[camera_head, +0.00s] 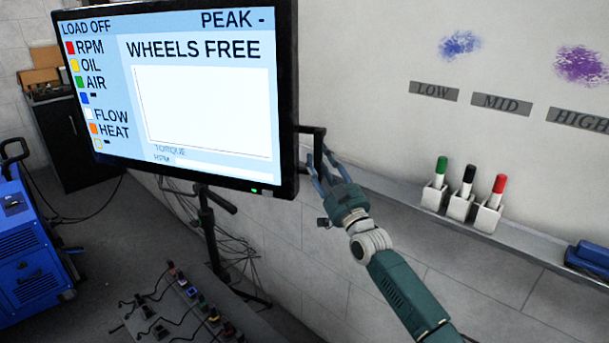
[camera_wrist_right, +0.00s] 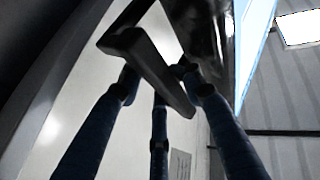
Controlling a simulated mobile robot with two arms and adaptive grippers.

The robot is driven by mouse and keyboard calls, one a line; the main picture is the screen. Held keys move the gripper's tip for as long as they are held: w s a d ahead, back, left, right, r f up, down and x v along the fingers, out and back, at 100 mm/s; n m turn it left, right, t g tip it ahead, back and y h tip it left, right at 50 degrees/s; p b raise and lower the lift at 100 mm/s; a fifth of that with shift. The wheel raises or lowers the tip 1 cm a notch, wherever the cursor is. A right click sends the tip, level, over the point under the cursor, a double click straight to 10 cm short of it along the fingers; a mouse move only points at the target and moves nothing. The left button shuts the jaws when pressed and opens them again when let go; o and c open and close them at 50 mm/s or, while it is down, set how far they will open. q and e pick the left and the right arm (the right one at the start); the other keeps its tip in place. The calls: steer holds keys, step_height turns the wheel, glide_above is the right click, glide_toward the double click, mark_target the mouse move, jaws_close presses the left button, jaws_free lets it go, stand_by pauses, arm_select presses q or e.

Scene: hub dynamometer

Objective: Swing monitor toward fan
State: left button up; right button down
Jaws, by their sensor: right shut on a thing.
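The monitor (camera_head: 195,95) stands on a dark stand at the upper left of the head view, its screen reading "WHEELS FREE" and "LOAD OFF". A black handle (camera_head: 319,150) sticks out from its right edge. My right gripper (camera_head: 322,172) is at this handle with its blue fingers around it. In the right wrist view the fingers (camera_wrist_right: 160,95) close about the dark handle bar (camera_wrist_right: 150,70), and the monitor's edge shows at the upper right. My left gripper is not in view. I see no thing that I can tell for sure is the fan.
A blue wheeled machine (camera_head: 30,245) stands at the far left. A ledge (camera_head: 400,195) along the wall holds green, black and red markers (camera_head: 467,180) in white cups, with a blue block (camera_head: 588,257) at right. A panel with cables (camera_head: 185,305) lies low in front.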

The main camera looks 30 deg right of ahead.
steer(key=shift+w+d+r, duration=0.1)
steer(key=shift+w+d, duration=0.05)
steer(key=shift+d, duration=0.1)
steer(key=shift+r, duration=0.15)
steer(key=c, duration=1.7)
jaws_free()
steer(key=o, duration=0.3)
steer(key=shift+w, duration=0.1)
steer(key=shift+d+f, duration=0.1)
steer(key=shift+f, duration=0.1)
steer(key=v, duration=1.2)
